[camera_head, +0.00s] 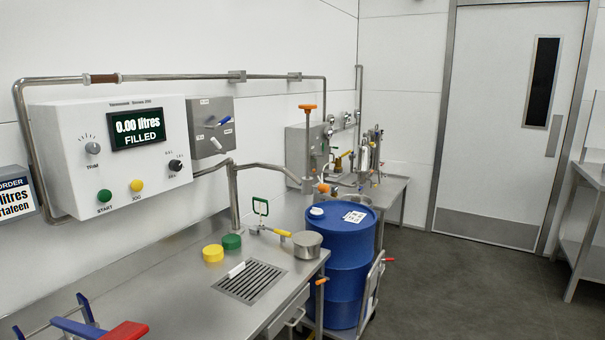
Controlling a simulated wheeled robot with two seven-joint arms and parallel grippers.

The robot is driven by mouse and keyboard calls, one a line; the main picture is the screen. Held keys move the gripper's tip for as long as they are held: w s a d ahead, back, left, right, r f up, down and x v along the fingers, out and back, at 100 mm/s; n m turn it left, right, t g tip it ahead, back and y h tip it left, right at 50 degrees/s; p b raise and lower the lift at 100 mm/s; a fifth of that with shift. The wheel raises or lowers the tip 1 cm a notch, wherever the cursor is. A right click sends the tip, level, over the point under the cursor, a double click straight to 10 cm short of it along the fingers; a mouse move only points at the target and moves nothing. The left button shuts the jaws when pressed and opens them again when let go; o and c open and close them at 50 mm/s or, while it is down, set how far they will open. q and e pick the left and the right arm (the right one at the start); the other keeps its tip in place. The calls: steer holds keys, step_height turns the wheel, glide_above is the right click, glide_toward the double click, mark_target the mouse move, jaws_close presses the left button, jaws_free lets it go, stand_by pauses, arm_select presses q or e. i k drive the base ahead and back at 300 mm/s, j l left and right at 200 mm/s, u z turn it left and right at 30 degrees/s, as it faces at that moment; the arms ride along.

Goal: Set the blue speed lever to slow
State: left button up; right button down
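A blue lever (222,121) sits on the front of a grey wall box (205,108), right of the white filler panel. Its handle slants up to the right. A second, whitish lever or tag (216,143) is below it on the same box. The small labels on the box are too small to read, so I cannot tell which setting the blue lever points to. Neither of my grippers shows in the view.
The white panel (100,180) has a display reading 0.00 litres FILLED. A steel bench (180,300) runs below, with yellow (213,253) and green caps (231,242). A blue drum (342,265) stands at its right. A red-and-blue object (120,331) is at bottom left. Floor at right is clear.

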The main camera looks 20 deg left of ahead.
mark_target(223, 121)
steer(key=i+l+u, duration=0.1)
steer(key=i+u, duration=0.35)
steer(key=i+l+u, duration=0.4)
steer(key=i, duration=0.2)
steer(key=i+l+u, duration=0.9)
steer(key=l, duration=0.15)
steer(key=k+j, duration=0.05)
